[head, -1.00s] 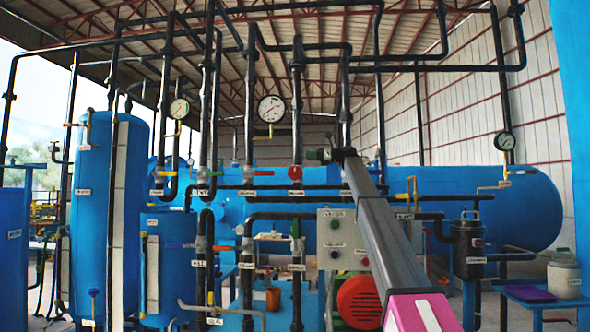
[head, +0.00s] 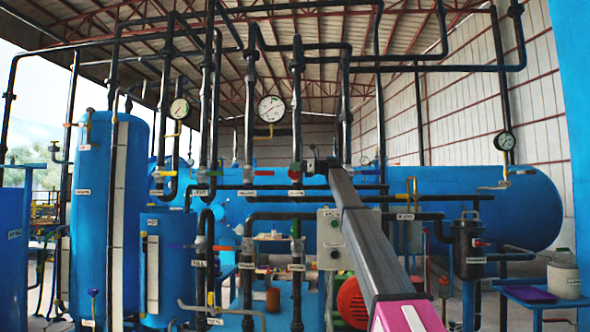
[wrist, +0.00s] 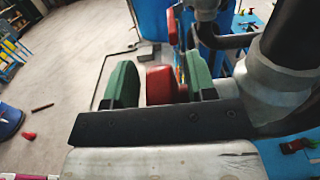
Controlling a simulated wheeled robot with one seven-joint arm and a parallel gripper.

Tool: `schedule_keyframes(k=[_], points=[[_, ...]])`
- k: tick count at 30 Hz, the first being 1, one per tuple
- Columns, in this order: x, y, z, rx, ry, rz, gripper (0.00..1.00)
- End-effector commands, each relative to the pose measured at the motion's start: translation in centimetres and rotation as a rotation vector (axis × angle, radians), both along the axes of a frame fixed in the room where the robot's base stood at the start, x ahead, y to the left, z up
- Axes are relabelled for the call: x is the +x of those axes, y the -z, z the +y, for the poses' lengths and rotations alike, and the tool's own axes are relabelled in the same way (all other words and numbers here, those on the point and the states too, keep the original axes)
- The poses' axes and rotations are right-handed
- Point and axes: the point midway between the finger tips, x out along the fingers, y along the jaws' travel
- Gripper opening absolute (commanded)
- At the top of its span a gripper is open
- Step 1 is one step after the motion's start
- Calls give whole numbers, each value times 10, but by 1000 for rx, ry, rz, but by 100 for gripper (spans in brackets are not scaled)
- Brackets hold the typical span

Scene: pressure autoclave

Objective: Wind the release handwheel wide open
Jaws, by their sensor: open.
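A small red handwheel (head: 295,171) sits on a vertical dark pipe in the middle of the head view, above a white label too small to read. My gripper (head: 308,166) reaches it from the right, at the end of my dark arm. In the wrist view my gripper (wrist: 160,78) is open, with one green finger pad on each side of a red piece (wrist: 162,86), apparently the handwheel's rim. Gaps show beside the red piece, and I cannot tell whether either pad touches it. The wheel's far side is hidden.
A vertical pipe with a grey collar (wrist: 280,88) stands close to the right of my gripper. Other valves with coloured handles, such as a green one (head: 213,173), flank the wheel. A round gauge (head: 271,108) hangs up left.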

Motion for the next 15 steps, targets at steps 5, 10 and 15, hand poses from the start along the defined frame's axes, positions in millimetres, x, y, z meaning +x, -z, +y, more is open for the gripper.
schedule_keyframes(k=[5, 10, 15], points=[[0, 0, 0, 0, 0, 0, 12], [0, 0, 0, 0, 0, 0, 2], [0, -1, 0, -19, -1, 1, 2]])
